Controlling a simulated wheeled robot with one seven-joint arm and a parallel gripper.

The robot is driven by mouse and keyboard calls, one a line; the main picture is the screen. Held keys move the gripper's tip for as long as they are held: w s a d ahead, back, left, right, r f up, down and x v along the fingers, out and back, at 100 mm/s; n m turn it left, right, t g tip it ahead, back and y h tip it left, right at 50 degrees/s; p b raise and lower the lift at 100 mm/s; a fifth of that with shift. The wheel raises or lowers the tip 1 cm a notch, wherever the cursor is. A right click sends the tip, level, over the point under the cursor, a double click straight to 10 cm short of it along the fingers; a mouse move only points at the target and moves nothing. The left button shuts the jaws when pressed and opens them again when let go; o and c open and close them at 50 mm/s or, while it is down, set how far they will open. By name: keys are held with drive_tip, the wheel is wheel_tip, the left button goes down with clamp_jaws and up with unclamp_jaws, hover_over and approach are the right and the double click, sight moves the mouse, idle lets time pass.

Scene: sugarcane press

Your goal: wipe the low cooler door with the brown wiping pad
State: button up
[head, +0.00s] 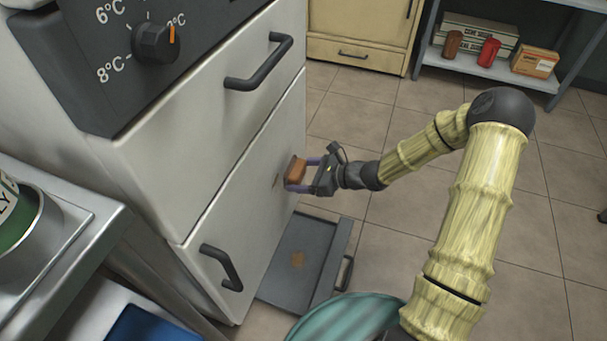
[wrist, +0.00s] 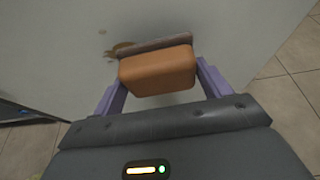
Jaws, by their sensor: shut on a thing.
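The brown wiping pad (head: 297,170) is held between the purple fingers of my gripper (head: 303,174). In the wrist view the pad (wrist: 158,72) sits squarely between both fingertips (wrist: 160,85), its darker front edge facing the door. The low cooler door (head: 250,190) is the white lower panel with a dark handle (head: 222,267) at its lower left.
An upper door with a dark handle (head: 260,63) is above. A grey tray (head: 312,245) with a brown patch lies on the floor below the door. A steel counter (head: 75,235) stands at left. A shelf (head: 480,68) with cans and boxes is at the back right. Tiled floor is open at right.

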sight(298, 183)
drive_tip(key=shift+w+a, duration=0.3)
drive_tip(key=shift+a, duration=0.65)
idle(0.3)
drive_tip(key=shift+s+a+b, duration=0.25)
drive_tip(key=shift+s+b, duration=0.35)
drive_tip(key=shift+s, duration=0.3)
drive_tip(key=shift+s+a+b, duration=0.25)
drive_tip(key=shift+s+b, duration=0.35)
drive_tip(key=shift+s, duration=0.25)
drive_tip(key=shift+s+a+b, duration=0.4)
drive_tip(key=shift+s+b, duration=0.15)
drive_tip(key=shift+s, duration=0.3)
drive_tip(key=shift+s+a+b, duration=0.4)
drive_tip(key=shift+s+b, duration=0.1)
drive_tip(key=shift+s, duration=0.35)
drive_tip(key=shift+d, duration=0.1)
